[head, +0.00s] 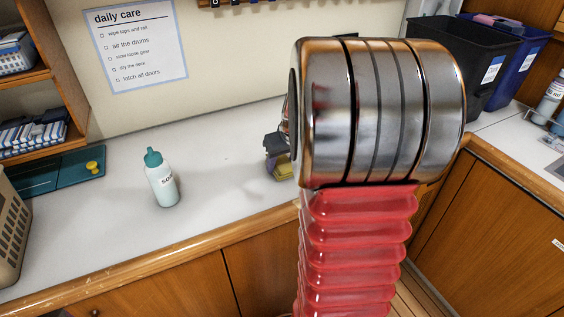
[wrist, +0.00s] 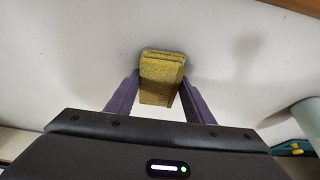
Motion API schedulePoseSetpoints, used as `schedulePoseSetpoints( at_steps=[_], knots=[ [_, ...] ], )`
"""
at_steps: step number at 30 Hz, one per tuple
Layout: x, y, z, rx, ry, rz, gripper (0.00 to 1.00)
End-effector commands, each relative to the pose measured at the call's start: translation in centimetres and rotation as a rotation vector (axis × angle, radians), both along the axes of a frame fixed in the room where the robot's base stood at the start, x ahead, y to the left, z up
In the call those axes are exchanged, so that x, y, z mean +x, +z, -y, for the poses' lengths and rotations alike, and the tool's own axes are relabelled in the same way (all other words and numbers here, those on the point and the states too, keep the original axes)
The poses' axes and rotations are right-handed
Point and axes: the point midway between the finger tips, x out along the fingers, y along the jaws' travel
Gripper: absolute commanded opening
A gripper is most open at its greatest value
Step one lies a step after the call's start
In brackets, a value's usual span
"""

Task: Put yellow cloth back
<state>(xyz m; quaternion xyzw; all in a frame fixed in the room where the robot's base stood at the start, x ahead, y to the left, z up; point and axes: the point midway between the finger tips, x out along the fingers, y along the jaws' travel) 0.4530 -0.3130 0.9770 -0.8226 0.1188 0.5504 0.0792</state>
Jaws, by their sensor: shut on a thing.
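The yellow cloth (wrist: 160,80) is a folded, thick block in the wrist view. It sits between the two purple fingers of my gripper (wrist: 157,92), which is shut on it. In the head view the yellow cloth (head: 284,172) shows only partly beside my gripper (head: 277,158), low over the white counter. My own arm hides the rest of both. I cannot tell whether the cloth touches the counter.
A white bottle with a teal cap (head: 162,178) stands on the counter (head: 120,220). A teal tray (head: 65,171) with a small yellow thing lies at the left, near a beige basket (head: 12,230). Black (head: 465,55) and blue (head: 512,70) bins stand at the right.

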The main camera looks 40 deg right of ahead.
Motion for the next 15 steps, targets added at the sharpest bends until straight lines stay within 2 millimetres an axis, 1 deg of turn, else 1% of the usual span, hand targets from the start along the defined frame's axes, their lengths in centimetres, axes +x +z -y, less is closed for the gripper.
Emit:
schedulePoseSetpoints(
  at_steps=[1,9,15],
  knots=[
    [-0.03,-0.12,-0.01,0.000,0.000,-0.001,0.48],
    [-0.02,-0.08,0.01,0.001,-0.001,-0.001,0.66],
    [-0.03,-0.07,0.02,0.001,-0.001,-0.001,0.66]
  ],
)
